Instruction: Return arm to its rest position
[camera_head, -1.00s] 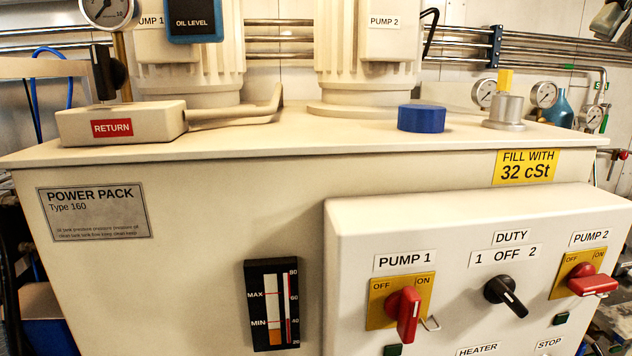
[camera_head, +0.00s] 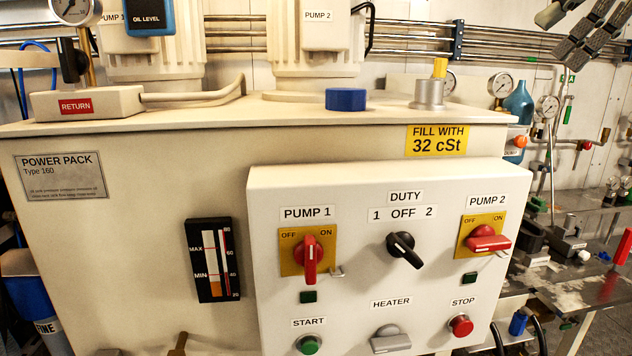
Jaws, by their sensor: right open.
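My right gripper (camera_head: 580,42) is in the upper right corner of the head view. Its dark grey fingers are spread and hold nothing that I can see. It hangs in front of the back wall's pipes, right of the power pack (camera_head: 140,230), and appears clear of it. The rest of my right arm is mostly cut off by the frame's edge. My left gripper is not in view.
The white control panel (camera_head: 350,270) juts from the power pack's front, with red PUMP 1 (camera_head: 310,262) and PUMP 2 (camera_head: 488,239) switches. A blue cap (camera_head: 346,99) sits on top. A cluttered metal bench (camera_head: 590,285) stands at the right.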

